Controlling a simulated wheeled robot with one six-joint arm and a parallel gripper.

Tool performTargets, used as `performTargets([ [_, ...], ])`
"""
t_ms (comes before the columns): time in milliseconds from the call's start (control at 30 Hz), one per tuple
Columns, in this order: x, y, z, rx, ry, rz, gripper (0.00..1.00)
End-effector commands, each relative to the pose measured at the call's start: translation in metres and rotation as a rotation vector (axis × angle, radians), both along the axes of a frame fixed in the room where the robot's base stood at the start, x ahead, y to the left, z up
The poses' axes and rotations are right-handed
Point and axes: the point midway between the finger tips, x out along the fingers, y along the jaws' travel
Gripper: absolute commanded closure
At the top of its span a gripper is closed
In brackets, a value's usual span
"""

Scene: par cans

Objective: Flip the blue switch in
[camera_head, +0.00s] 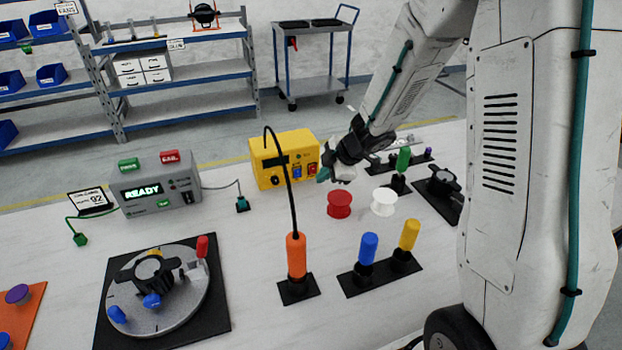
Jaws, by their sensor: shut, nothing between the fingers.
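A yellow box (264,176) stands at the back middle of the white table. Its front has a dark display, a black knob, a blue switch (297,171) and an orange-red switch (312,169) to the right of the blue one. Whether the blue switch is pressed in is too small to tell. My gripper (326,175) is shut and empty, just right of the box front and closer to the orange-red switch than to the blue one. I cannot tell whether it touches the box.
A black cable runs from an orange-handled tool (296,258) up past the box front. A red spool (339,204) and a white spool (384,202) stand below my gripper. Blue (368,248) and yellow (409,235) handles stand nearer. A grey READY tester (156,188) is at left.

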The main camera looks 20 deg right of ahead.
Motion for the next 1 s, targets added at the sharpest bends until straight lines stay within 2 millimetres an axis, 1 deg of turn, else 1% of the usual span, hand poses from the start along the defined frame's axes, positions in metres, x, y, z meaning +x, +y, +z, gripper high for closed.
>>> performTargets([
  [33, -0.004, -0.003, 0.006, 0.0, -0.002, -0.002, 1.0],
  [100, -0.008, -0.005, 0.01, 0.0, -0.001, -0.002, 1.0],
  [233, -0.012, -0.006, 0.013, 0.001, 0.001, 0.001, 1.0],
  [767, -0.012, -0.006, 0.013, -0.01, -0.003, 0.006, 1.0],
  [867, -0.007, -0.019, 0.011, -0.058, -0.018, -0.039, 1.0],
  [967, -0.002, -0.045, 0.007, -0.133, -0.028, -0.179, 1.0],
  [1000, -0.001, -0.059, 0.009, -0.169, -0.033, -0.259, 1.0],
])
